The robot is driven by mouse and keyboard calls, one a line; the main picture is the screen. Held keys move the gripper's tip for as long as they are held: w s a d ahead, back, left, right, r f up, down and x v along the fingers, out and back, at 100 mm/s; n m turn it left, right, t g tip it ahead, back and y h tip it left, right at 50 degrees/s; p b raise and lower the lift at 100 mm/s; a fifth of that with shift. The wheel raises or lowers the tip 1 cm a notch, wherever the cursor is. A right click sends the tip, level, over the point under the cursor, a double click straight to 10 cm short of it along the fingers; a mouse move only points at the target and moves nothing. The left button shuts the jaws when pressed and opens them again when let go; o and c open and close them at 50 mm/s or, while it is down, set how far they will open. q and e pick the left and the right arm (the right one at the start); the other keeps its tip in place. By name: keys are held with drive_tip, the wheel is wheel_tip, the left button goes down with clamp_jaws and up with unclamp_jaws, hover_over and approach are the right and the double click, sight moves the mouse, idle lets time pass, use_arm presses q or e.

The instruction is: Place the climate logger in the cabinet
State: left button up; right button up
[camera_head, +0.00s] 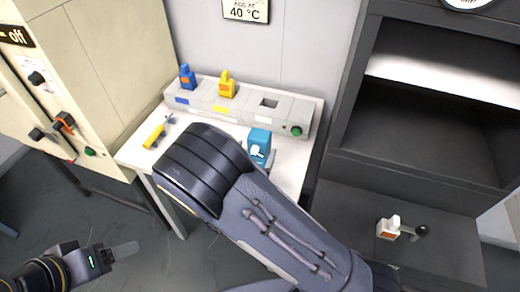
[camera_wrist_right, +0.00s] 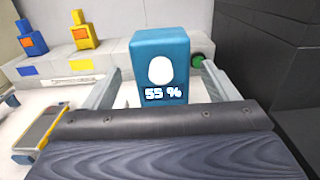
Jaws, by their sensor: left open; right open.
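The climate logger is a blue box (camera_head: 259,142) with a white round mark and a "55 %" display, standing upright on the white table. It shows large in the right wrist view (camera_wrist_right: 160,60). My right gripper (camera_wrist_right: 163,82) is open, with one finger on each side of the logger; contact is not clear. My right forearm hides part of the table in the head view. My left gripper (camera_head: 124,250) is open and empty, low at the left, away from the table. A beige cabinet (camera_head: 105,70) with an "off" display and knobs stands at the left, its door closed.
A grey rack (camera_head: 205,97) on the table holds a blue and a yellow bottle-shaped piece (camera_head: 226,88) and has an empty slot. A yellow tool (camera_head: 155,135) lies to the left.

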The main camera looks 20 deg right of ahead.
drive_tip(key=shift+p+x, duration=0.35)
drive_tip(key=shift+x, duration=1.65)
drive_tip(key=c, duration=1.2)
